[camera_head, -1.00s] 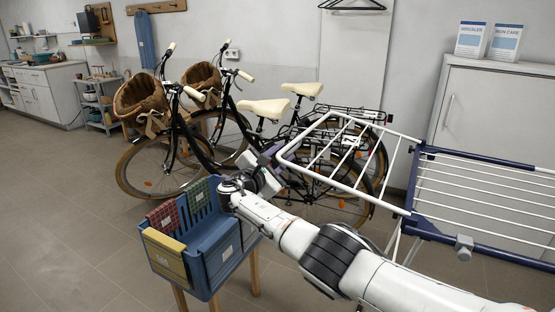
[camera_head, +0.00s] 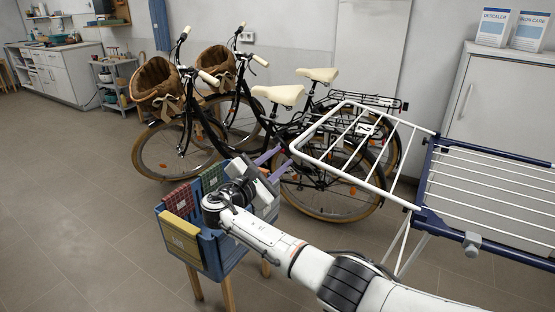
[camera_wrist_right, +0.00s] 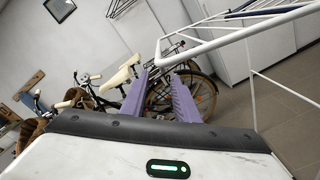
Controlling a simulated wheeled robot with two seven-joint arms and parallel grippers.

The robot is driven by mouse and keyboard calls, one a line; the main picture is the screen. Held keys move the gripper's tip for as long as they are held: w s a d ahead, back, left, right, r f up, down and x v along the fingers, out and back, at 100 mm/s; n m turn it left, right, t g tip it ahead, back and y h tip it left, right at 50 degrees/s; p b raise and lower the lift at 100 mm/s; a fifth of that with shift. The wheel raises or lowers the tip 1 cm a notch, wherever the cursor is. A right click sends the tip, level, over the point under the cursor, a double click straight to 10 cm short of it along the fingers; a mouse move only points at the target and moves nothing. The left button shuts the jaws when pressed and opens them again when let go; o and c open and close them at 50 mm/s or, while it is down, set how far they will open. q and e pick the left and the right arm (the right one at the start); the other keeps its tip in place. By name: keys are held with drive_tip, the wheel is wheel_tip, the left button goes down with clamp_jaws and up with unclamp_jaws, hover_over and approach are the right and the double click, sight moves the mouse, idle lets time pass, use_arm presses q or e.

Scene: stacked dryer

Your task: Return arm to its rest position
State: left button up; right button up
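My right arm (camera_head: 325,272) comes in from the lower right of the head view and reaches toward the middle. My right gripper (camera_head: 282,158) is over the far right edge of the blue container (camera_head: 212,252). Its two purple fingers point up and to the right, away from the arm. In the right wrist view the fingers (camera_wrist_right: 160,88) stand apart with nothing between them, so the gripper is open and empty. The arm's wrist hides part of the blue container. My left gripper is in neither current view.
The blue container stands on wooden legs, with red, yellow and green cloths over its edges. A white and blue drying rack (camera_head: 427,192) is close on the right. Two bicycles (camera_head: 215,130) stand behind. A grey cabinet (camera_head: 500,105) is at the back right. The floor at left is clear.

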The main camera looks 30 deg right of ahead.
drive_tip(key=s+a+f+m+y, duration=0.1)
drive_tip(key=s+a+f+y, duration=0.3)
drive_tip(key=f, duration=0.6)
drive_tip(key=s+a+f+m+g+y, duration=0.1)
drive_tip(key=s+a+f+y, duration=0.3)
drive_tip(key=f, duration=0.7)
drive_tip(key=s+a+f+y, duration=0.2)
drive_tip(key=s+f, duration=0.4)
drive_tip(key=f, duration=0.4)
drive_tip(key=s+a+f+m+y, duration=0.3)
drive_tip(key=s, duration=0.4)
drive_tip(key=s+a+f+m+y, duration=0.2)
drive_tip(key=s+a+f, duration=0.1)
drive_tip(key=s, duration=0.4)
drive_tip(key=s+a+r+m+y, duration=0.1)
drive_tip(key=s+r+m+y, duration=0.2)
drive_tip(key=s+m, duration=0.4)
drive_tip(key=s+r, duration=0.1)
drive_tip(key=s, duration=0.4)
drive_tip(key=shift+a+f, duration=0.1)
